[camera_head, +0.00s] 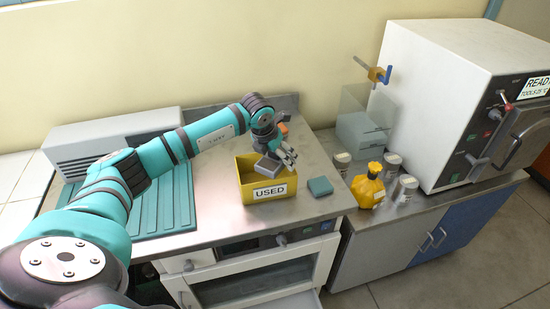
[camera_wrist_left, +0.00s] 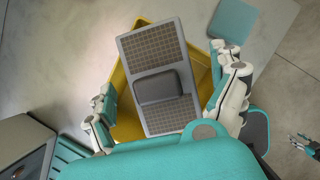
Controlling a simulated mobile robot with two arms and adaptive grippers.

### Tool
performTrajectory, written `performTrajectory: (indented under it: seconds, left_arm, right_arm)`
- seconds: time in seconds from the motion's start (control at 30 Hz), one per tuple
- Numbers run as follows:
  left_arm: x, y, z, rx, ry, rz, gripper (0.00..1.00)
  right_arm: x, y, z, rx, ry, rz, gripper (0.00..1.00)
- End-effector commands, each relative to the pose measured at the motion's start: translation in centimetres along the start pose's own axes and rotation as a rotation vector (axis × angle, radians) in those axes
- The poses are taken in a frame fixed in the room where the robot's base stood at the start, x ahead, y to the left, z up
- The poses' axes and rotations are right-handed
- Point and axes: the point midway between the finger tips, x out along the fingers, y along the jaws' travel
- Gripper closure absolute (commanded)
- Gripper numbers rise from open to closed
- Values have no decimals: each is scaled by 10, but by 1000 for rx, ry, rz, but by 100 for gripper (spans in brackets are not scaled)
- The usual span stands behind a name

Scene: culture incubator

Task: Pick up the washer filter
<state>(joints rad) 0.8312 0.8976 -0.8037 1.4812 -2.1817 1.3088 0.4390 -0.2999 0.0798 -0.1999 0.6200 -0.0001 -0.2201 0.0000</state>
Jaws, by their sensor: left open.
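The washer filter is a grey rectangular frame (camera_wrist_left: 151,40) with brown mesh panels and a dark raised block in its middle. It stands out above the yellow box labelled USED (camera_wrist_left: 124,75) in the left wrist view. In the head view a grey part of the filter (camera_head: 265,167) shows at the box (camera_head: 244,188), partly hidden by my gripper. My left gripper (camera_head: 285,156) is open over the box. In the left wrist view its fingers (camera_wrist_left: 170,88) are on either side of the filter, apart from it. A small gripper-like shape at the right edge seems to be my right gripper (camera_wrist_left: 309,145).
A teal block (camera_head: 320,186) lies right of the box. A yellow bottle (camera_head: 368,187) and several small jars stand further right, before a clear container (camera_head: 362,130). A white incubator (camera_head: 450,90) is at the right. A teal ribbed mat (camera_head: 165,205) lies left of the box.

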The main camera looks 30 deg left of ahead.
Motion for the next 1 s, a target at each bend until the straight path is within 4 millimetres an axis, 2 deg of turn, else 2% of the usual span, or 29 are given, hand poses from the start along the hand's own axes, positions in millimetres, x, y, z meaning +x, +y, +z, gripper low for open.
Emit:
performTrajectory:
  seconds: [0.07, 0.6, 0.87, 1.0]
  left_arm:
    - [0, 0, 0, 0, 0, 0, 7]
    - [-1, 0, 1, -1, -2, 0, 78]
    - [-3, 0, 2, -1, -3, 0, 78]
    - [-11, 0, 6, -1, -6, 1, 78]
  right_arm:
    - [0, 0, 0, 0, 0, 0, 60]
    - [0, 0, 0, 0, 0, 0, 60]
    - [2, 0, 0, 0, 0, 0, 60]
    - [8, 0, 1, 0, 0, 0, 60]
